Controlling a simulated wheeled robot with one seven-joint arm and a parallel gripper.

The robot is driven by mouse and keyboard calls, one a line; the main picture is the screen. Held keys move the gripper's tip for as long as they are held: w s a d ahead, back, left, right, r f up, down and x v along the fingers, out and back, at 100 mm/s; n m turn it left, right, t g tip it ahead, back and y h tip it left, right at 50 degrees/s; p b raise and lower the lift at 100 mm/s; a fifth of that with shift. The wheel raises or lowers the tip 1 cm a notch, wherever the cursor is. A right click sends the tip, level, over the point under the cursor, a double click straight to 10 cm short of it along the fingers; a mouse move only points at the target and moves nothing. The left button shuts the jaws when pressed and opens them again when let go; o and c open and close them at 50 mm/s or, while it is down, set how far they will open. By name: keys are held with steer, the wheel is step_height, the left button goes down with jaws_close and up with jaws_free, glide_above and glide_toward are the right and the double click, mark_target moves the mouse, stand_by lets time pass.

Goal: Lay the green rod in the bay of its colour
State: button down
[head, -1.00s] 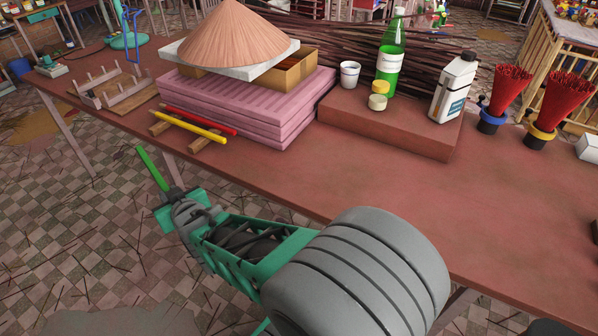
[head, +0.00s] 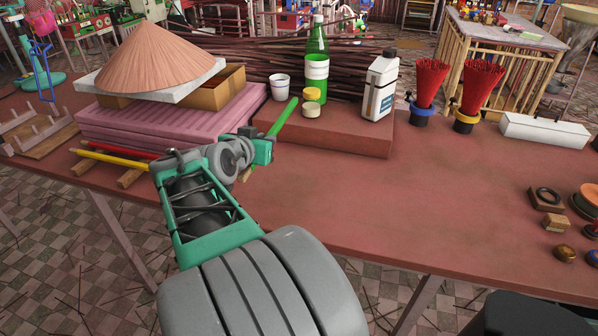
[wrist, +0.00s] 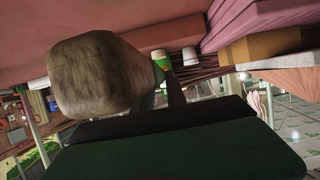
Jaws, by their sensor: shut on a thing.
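The green rod (head: 284,118) is held by my gripper (head: 264,146) in the head view. It slants up and to the right, above the table in front of the brown slab. My gripper is shut on its lower end; the fingertips are small and partly hidden. No green-marked bay can be made out. A wooden rack with upright pegs (head: 38,128) stands at the far left; I cannot tell any colours on its bays. In the wrist view, a large blurred grey-brown shape (wrist: 100,75) covers much of the left side.
A yellow rod (head: 112,158) and a red rod (head: 125,150) lie on wooden blocks, partly behind my arm. Pink stacked boards (head: 170,125), a brown slab (head: 340,136) with bottles, and red incense bundles (head: 430,80) stand behind. The table's middle right is clear.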

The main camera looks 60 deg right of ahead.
steer(key=s+d+f, duration=0.6)
steer(key=f, duration=0.4)
steer(key=shift+f, duration=0.35)
steer(key=shift+d, duration=0.1)
steer(key=shift+f, duration=0.3)
steer(key=c, duration=1.3)
jaws_free()
steer(key=shift+r, duration=0.1)
steer(key=shift+c, duration=0.2)
